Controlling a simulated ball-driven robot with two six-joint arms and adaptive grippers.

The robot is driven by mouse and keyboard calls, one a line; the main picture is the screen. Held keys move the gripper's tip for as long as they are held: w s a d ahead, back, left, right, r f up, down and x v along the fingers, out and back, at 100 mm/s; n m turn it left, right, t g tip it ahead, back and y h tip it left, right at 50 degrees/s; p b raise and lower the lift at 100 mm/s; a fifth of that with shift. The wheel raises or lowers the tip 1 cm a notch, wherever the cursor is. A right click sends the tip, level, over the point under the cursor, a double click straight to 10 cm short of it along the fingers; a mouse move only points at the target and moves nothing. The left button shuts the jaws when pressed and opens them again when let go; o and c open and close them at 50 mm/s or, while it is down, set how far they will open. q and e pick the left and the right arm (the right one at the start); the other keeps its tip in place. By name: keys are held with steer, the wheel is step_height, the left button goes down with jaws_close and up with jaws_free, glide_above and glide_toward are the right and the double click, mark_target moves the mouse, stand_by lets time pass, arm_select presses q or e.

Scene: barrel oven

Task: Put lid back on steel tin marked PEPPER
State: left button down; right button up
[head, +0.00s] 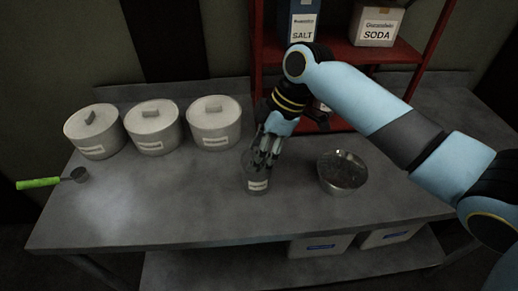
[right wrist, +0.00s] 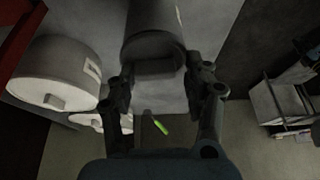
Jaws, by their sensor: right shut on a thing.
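A small steel tin (head: 257,184) with a white label stands near the middle of the grey table; its lettering is too small to read. My right gripper (head: 264,157) points down at the top of this tin, its fingers covering part of the rim. In the right wrist view a dark grey lid (right wrist: 155,45) with a block-like handle lies between the finger ends, and the gripper is shut on it. The lid is at the tin's mouth; I cannot tell whether it is seated or just above. My left gripper is not in view.
Three larger lidded canisters (head: 152,128) stand in a row at the back left. A steel bowl (head: 342,172) stands to the right of the tin. A green-handled scoop (head: 52,181) lies at the left edge. A red shelf (head: 375,50) with boxes stands behind.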

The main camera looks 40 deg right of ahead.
steer(key=c, duration=0.3)
steer(key=shift+w+d, duration=0.15)
steer(key=shift+w, duration=0.05)
steer(key=shift+c, duration=0.2)
stand_by(0.5)
steer(key=o, duration=1)
steer(key=shift+c, duration=0.2)
steer(key=shift+o, duration=0.4)
steer(key=o, duration=0.4)
steer(key=shift+r+p, duration=0.1)
steer(key=shift+p, duration=0.25)
